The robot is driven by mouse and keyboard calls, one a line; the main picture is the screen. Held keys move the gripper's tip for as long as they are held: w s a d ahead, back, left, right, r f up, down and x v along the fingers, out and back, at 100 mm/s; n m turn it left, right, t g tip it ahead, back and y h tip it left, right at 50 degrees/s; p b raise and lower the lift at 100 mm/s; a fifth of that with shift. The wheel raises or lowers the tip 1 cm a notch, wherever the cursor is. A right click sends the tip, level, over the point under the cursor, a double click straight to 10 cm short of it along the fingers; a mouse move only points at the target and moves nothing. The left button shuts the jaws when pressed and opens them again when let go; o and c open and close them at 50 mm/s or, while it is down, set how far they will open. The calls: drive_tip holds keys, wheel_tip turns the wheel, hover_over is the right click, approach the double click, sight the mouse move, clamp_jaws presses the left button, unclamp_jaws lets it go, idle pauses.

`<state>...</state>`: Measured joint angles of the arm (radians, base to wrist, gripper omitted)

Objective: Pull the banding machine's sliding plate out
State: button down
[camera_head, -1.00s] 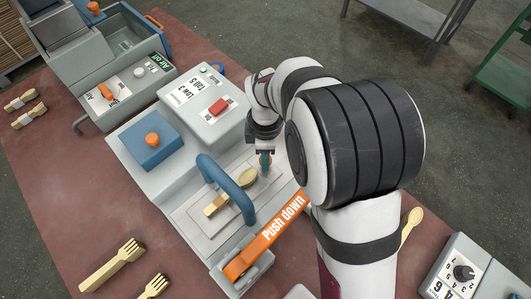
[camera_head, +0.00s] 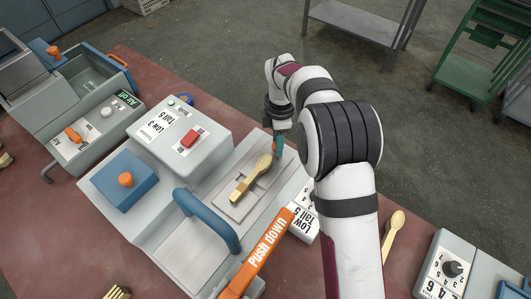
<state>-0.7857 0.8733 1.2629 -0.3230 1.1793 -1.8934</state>
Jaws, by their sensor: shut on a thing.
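The banding machine (camera_head: 155,235) is a pale grey body with a blue arched handle (camera_head: 212,222) and an orange lever marked "Push down" (camera_head: 262,255). Its grey sliding plate (camera_head: 228,208) reaches out from the handle toward the upper right. Wooden spoons (camera_head: 252,178), seemingly a stack, lie on the plate. My gripper (camera_head: 278,146) points down at the plate's far upper-right end, beyond the spoon bowl. It is shut at that end of the plate; the part it grips is hidden by the fingers.
A grey box with a red button (camera_head: 190,138) and a blue block with an orange knob (camera_head: 125,180) sit beside the plate. A loose wooden spoon (camera_head: 393,233) and a dial box (camera_head: 448,268) lie to the right.

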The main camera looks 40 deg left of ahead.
drive_tip(key=shift+w, duration=1.15)
drive_tip(key=c, duration=0.5)
unclamp_jaws()
wheel_tip(320, 180, up, 16)
drive_tip(key=shift+f, duration=0.1)
